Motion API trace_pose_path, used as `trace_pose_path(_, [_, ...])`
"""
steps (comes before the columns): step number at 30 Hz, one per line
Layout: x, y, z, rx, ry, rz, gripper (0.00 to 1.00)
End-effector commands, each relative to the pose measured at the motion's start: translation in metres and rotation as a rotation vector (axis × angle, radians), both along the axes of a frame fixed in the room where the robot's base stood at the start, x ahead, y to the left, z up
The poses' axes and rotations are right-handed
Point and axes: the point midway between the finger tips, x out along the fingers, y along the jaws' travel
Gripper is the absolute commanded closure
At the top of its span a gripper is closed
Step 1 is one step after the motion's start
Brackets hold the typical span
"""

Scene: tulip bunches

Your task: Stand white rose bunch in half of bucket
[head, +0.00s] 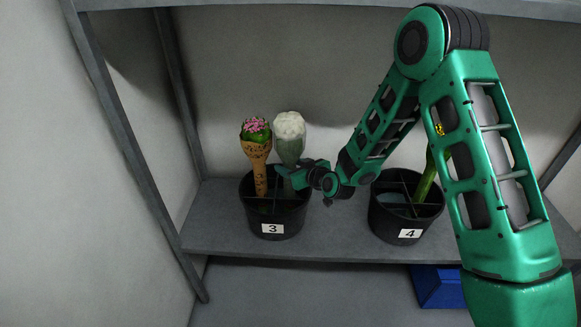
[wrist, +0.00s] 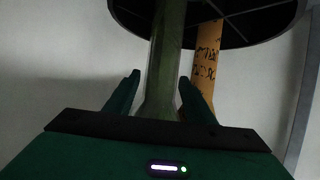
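The white rose bunch (head: 289,126) has white blooms and a grey-green sleeve. It stands nearly upright at the bucket marked 3 (head: 273,222), and its lower end is hidden behind the rim and my gripper. My gripper (head: 290,172) reaches in from the right at the sleeve, just above the rim. In the wrist view, which looks upside down, the sleeve (wrist: 168,60) runs between the two fingers of my gripper (wrist: 159,80). A gap shows on the left side of the sleeve, so the fingers look open around it. The divided bucket (wrist: 255,25) is at the top.
A pink flower bunch in a brown printed wrap (head: 257,150) stands close on the left in the same bucket. The bucket marked 4 (head: 408,222) holds a green-stemmed bunch (head: 427,175), partly behind my arm. Both buckets stand on a grey shelf (head: 330,235). A blue box (head: 437,288) sits below.

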Motion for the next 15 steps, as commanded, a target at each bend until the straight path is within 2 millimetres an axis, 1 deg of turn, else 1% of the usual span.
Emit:
trace_pose_path(5, [0.0,0.0,0.001,0.001,-0.001,0.0,0.5])
trace_pose_path(8, [-0.004,-0.003,0.004,0.0,0.0,-0.001,0.5])
trace_pose_path(11, [-0.014,-0.011,0.009,0.001,0.002,-0.002,0.5])
trace_pose_path(15, [-0.035,-0.025,0.019,0.001,0.002,-0.003,0.5])
